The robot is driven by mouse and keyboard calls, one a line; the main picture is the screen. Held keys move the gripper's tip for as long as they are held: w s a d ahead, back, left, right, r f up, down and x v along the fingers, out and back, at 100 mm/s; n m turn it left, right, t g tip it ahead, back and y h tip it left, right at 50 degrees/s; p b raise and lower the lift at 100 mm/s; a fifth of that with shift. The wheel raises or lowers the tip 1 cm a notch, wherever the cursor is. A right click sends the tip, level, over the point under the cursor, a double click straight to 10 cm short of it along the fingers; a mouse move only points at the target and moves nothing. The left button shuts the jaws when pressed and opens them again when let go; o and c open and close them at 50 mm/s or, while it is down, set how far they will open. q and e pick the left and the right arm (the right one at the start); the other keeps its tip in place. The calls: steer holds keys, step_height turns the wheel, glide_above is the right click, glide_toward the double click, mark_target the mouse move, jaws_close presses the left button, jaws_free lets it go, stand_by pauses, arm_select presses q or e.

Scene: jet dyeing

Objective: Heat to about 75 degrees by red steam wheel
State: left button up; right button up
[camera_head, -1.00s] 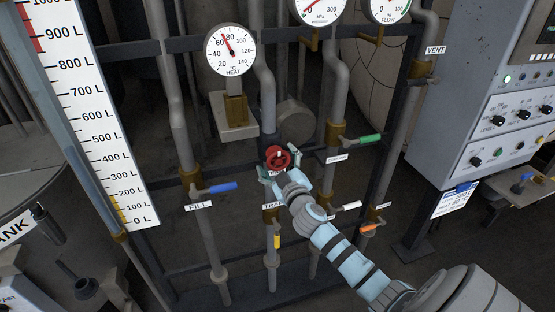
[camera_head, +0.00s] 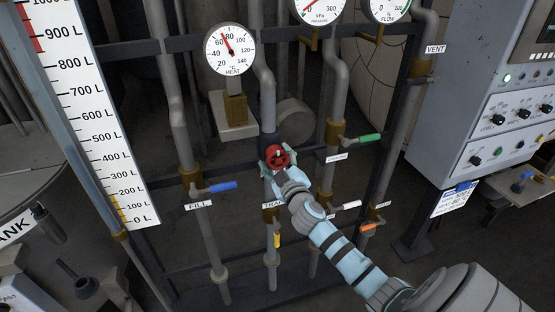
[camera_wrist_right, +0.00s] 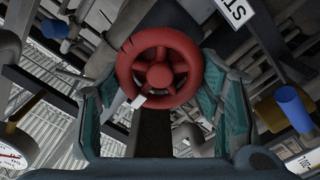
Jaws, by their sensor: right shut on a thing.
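The red steam wheel (camera_head: 286,155) sits on a vertical pipe in the middle of the head view. In the right wrist view the red wheel (camera_wrist_right: 160,50) shows face-on between two teal fingers. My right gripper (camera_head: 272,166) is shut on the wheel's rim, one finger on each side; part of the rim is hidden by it. The round HEAT gauge (camera_head: 230,58) hangs above and left of the wheel. Its red needle points up and slightly left, between 60 and 80, at roughly 70. My left gripper is not in view.
A blue-handled FILL valve (camera_head: 222,187) is left of the wheel. A green-handled valve (camera_head: 370,138), a white handle (camera_head: 350,205) and an orange handle (camera_head: 368,226) are to the right. A yellow handle (camera_head: 277,240) is below. A grey control cabinet (camera_head: 450,120) stands at the right.

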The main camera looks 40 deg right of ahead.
steer(key=n+p, duration=0.1)
steer(key=n, duration=0.3)
steer(key=shift+a+f, duration=0.1)
steer(key=n+p, duration=0.1)
steer(key=n, duration=0.4)
steer(key=shift+f, duration=0.2)
stand_by(0.3)
steer(key=o, duration=1.2)
steer(key=shift+c, duration=0.2)
steer(key=v, duration=1.2)
